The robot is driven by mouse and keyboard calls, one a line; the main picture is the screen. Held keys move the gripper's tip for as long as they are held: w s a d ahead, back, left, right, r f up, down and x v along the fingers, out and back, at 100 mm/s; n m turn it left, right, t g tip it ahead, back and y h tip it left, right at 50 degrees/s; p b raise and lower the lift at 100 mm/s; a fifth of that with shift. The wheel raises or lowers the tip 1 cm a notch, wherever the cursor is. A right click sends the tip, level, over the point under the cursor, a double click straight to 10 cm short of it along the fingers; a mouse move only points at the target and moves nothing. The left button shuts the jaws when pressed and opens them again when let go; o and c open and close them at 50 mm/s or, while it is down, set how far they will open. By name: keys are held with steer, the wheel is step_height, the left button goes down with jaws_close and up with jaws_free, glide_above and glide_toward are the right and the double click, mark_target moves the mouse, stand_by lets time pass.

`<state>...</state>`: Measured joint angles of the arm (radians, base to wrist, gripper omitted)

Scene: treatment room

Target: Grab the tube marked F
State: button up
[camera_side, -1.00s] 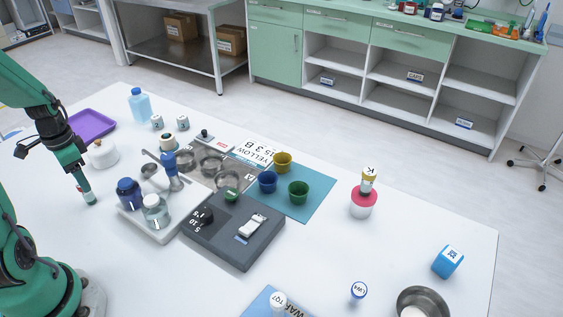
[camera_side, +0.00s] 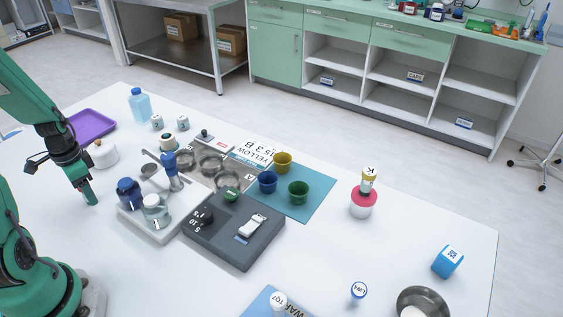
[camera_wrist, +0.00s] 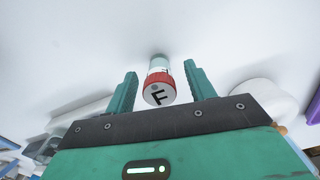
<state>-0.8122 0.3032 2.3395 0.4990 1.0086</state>
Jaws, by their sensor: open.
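The tube marked F (camera_wrist: 160,92) shows in the wrist view, with a red cap bearing a black F and a pale body. It stands between the two fingers of my gripper (camera_wrist: 160,70), with a gap on each side. The fingers are open and hold nothing. In the side view my gripper (camera_side: 90,198) is low over the white table at the left, and its fingers hide the tube there.
A white tray (camera_side: 160,236) with blue and clear jars stands right of my gripper. A white round pot (camera_side: 103,154) and a purple tray (camera_side: 92,125) lie behind it. A dark grey device (camera_side: 232,240) is farther right. The table in front of the white tray is clear.

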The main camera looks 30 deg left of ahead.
steer(key=c, duration=1)
steer(key=shift+r, duration=0.1)
steer(key=shift+c, duration=0.2)
steer(key=shift+r, duration=4.95)
